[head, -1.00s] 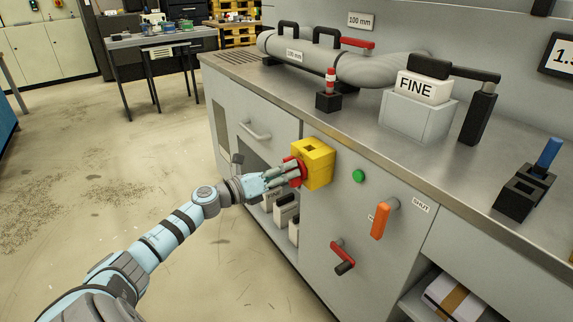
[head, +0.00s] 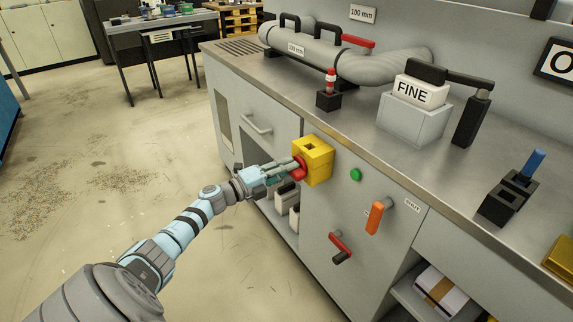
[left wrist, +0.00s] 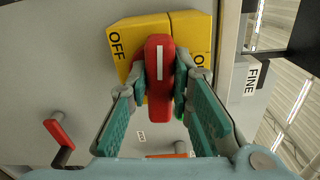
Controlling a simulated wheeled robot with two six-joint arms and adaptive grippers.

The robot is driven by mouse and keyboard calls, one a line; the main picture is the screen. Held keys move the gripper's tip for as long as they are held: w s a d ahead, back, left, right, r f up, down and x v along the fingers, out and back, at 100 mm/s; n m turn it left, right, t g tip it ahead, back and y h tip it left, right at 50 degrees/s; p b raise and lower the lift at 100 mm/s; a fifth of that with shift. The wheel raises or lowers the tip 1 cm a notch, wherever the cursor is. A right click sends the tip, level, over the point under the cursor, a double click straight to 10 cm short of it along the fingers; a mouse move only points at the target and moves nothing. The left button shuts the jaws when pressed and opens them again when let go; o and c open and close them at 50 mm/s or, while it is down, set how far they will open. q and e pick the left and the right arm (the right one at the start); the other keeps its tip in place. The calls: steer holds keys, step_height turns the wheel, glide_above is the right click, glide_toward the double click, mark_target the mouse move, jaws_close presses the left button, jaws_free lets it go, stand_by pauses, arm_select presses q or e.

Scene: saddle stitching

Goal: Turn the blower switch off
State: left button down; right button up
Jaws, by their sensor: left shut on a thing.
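The blower switch is a yellow box (head: 318,165) on the cabinet front, with a red handle (head: 299,168) on its left face. In the left wrist view the red handle (left wrist: 159,85) has a white line and stands in front of the yellow box (left wrist: 190,35). "OFF" is on the box's left part; a partly hidden label starting with "O" is on the right. The white line is upright in this view, between the two labels. My left gripper (head: 290,168) is shut on the red handle, one finger on each side. My right gripper is not in view.
A green button (head: 355,174), an orange lever (head: 375,217) and a red-and-black handle (head: 340,247) are on the cabinet front, right of and below the switch. The steel worktop (head: 290,110) overhangs above. Open floor (head: 100,180) lies left. A black sign (head: 557,63) shows "O" at the edge.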

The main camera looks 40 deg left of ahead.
arm_select(q)
steer(key=shift+f+n, duration=0.15)
steer(key=shift+n, duration=0.45)
steer(key=c, duration=1.4)
jaws_free()
steer(key=shift+c, duration=0.2)
steer(key=v, duration=1.2)
